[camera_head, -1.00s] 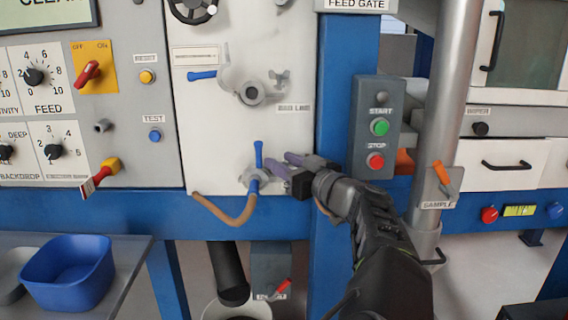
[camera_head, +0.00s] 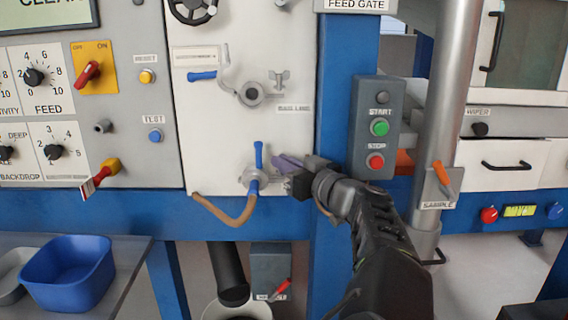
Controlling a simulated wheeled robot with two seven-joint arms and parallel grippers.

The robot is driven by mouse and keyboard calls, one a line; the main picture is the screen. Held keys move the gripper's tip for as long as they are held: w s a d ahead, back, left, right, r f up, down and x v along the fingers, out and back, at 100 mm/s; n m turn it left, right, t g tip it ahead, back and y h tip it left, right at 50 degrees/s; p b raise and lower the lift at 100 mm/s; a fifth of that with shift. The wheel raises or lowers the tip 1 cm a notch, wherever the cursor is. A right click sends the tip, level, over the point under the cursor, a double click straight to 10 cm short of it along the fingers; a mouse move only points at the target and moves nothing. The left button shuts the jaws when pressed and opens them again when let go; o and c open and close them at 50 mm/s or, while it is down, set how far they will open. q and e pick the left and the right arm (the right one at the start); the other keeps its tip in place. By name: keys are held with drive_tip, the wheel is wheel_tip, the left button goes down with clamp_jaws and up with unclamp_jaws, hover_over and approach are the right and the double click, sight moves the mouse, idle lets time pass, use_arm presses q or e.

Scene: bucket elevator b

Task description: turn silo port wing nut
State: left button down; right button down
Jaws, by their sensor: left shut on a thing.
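The lower port (camera_head: 259,178) is a grey fitting with an upright blue lever (camera_head: 259,155) and a brown hose (camera_head: 240,217) below. Another wing nut (camera_head: 279,78), grey with two wings, shows uncovered beside the upper port (camera_head: 251,93), above the bag line label. The label by the lower port is mostly covered. My right gripper is not in view.
A blue post (camera_head: 338,120) with a start/stop box (camera_head: 374,128) stands right of the panel, close to my arm. A vertical grey pipe (camera_head: 441,110) is further right. A blue bin (camera_head: 68,272) sits on the lower left shelf. A red-handled lever (camera_head: 101,174) projects left of the panel.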

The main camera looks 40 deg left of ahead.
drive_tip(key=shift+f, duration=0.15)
use_arm(q)
drive_tip(key=m+t+h+b, duration=0.4)
drive_tip(key=h+b, duration=0.1)
drive_tip(key=b, duration=0.2)
drive_tip(key=a+m+t+h+b, duration=0.1)
drive_tip(key=m+t+h+b, duration=0.3)
drive_tip(key=b, duration=0.4)
drive_tip(key=s+m+t+h+b, duration=0.1)
drive_tip(key=m+t+h+b, duration=0.3)
drive_tip(key=m+h+b, duration=0.2)
drive_tip(key=shift+a+t+h+b, duration=0.2)
drive_tip(key=shift+t+h+b, duration=0.3)
drive_tip(key=shift+b, duration=0.7)
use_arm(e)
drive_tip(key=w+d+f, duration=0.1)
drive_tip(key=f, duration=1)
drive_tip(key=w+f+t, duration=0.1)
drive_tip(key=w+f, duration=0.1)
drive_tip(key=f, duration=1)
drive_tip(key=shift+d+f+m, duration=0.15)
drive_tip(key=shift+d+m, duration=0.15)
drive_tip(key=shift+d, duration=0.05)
use_arm(q)
drive_tip(key=shift+s+r, duration=0.1)
drive_tip(key=shift+r, duration=0.05)
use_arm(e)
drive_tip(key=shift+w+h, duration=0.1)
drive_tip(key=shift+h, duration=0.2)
